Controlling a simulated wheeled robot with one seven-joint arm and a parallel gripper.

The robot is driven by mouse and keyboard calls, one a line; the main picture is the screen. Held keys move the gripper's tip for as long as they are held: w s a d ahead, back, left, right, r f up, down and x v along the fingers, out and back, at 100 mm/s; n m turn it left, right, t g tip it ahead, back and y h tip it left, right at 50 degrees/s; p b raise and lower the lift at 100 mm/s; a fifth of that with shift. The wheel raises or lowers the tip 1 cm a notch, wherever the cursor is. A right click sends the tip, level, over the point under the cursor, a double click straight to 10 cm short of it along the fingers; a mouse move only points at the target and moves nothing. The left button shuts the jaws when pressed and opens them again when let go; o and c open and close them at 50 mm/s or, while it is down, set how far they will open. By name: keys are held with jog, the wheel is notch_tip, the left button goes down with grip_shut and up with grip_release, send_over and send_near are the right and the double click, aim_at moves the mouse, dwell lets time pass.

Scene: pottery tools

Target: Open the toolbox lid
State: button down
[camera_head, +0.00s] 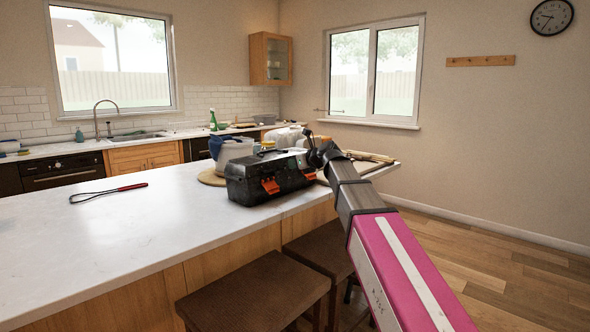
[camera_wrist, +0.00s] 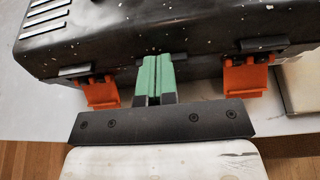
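The toolbox (camera_head: 250,185) is black with orange latches and stands near the counter's edge. Its lid looks down in the head view. In the wrist view the black, speckled toolbox (camera_wrist: 110,30) fills the top. The left orange latch (camera_wrist: 102,90) and right orange latch (camera_wrist: 245,78) hang on its front. My gripper (camera_wrist: 154,62) has green fingertips pressed together, between the two latches, at the toolbox's front. I see nothing held between them. Whether the tips touch the lid is unclear. In the head view my arm reaches the toolbox's right side, and the fingertips cannot be made out.
The white counter (camera_head: 110,235) is mostly clear left of the toolbox, apart from a red-handled whisk (camera_head: 108,193). Brown stools (camera_head: 255,290) stand in front of the counter, below my arm.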

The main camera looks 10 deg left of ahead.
jog(key=shift+w+a+r, duration=0.5)
jog(key=shift+a+r, duration=0.15)
jog(key=shift+r, duration=0.65)
jog(key=shift+w+a+r, duration=0.45)
jog(key=shift+a+r, duration=0.15)
jog(key=shift+r, duration=0.75)
jog(key=shift+w+a+r, duration=0.5)
jog(key=shift+a+r, duration=0.15)
jog(key=shift+r, duration=0.65)
jog(key=shift+w+a+r, duration=0.65)
jog(key=shift+a+r, duration=0.2)
jog(key=shift+r, duration=0.15)
jog(key=shift+w+a+r, duration=0.75)
jog(key=shift+a+r, duration=0.05)
jog(key=shift+a, duration=0.2)
jog(key=w+a+r, duration=0.1)
jog(key=w+a, duration=0.3)
jog(key=a, duration=0.2)
jog(key=shift+w+r, duration=0.15)
jog(key=shift+w, duration=0.1)
jog(key=shift+a, duration=0.1)
